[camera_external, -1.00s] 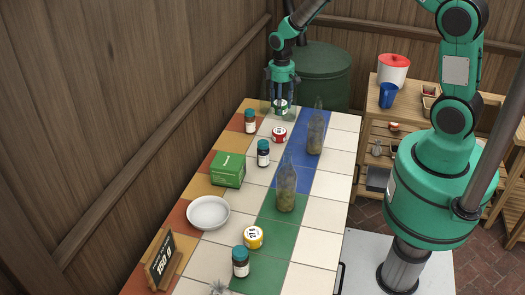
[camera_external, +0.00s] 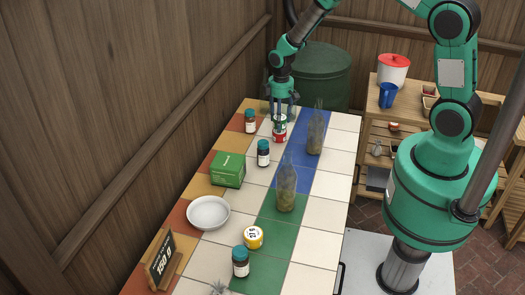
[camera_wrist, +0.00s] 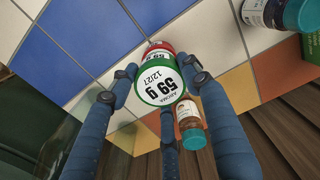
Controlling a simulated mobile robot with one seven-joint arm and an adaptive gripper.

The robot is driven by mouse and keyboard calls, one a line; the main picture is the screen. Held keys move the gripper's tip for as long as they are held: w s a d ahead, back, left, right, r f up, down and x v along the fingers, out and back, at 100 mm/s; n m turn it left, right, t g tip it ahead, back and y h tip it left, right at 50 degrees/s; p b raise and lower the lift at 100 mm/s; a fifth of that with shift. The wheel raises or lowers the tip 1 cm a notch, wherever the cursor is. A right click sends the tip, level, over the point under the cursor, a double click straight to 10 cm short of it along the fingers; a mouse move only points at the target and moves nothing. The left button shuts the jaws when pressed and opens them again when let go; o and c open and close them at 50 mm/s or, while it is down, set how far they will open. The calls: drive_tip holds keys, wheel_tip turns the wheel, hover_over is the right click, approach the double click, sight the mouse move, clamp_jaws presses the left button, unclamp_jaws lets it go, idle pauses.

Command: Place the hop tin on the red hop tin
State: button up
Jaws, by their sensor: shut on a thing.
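In the wrist view the hop tin (camera_wrist: 158,84) sits upright between the blue fingers of my gripper (camera_wrist: 160,92). The red hop tin (camera_external: 280,136) stands on the tiled table directly below it in the external view. In the wrist view the red hop tin (camera_wrist: 157,50) shows only its top edge past the held tin, which hides the rest. I cannot tell whether the two tins touch.
A brown jar (camera_external: 250,121) stands left of the tins, and a dark jar (camera_external: 263,153) in front. A glass bottle (camera_external: 315,132) stands to the right. A green box (camera_external: 228,170), bowl (camera_external: 208,213) and yellow tin (camera_external: 253,237) are nearer. White tiles at the right are free.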

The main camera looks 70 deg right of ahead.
drive_tip(key=shift+f, duration=1.05)
drive_tip(key=shift+f, duration=0.2)
drive_tip(key=o, duration=1.2)
drive_tip(key=shift+r, duration=0.15)
wheel_tip(320, 180, up, 12)
drive_tip(key=shift+r+p, duration=0.1)
drive_tip(key=shift+p, duration=0.55)
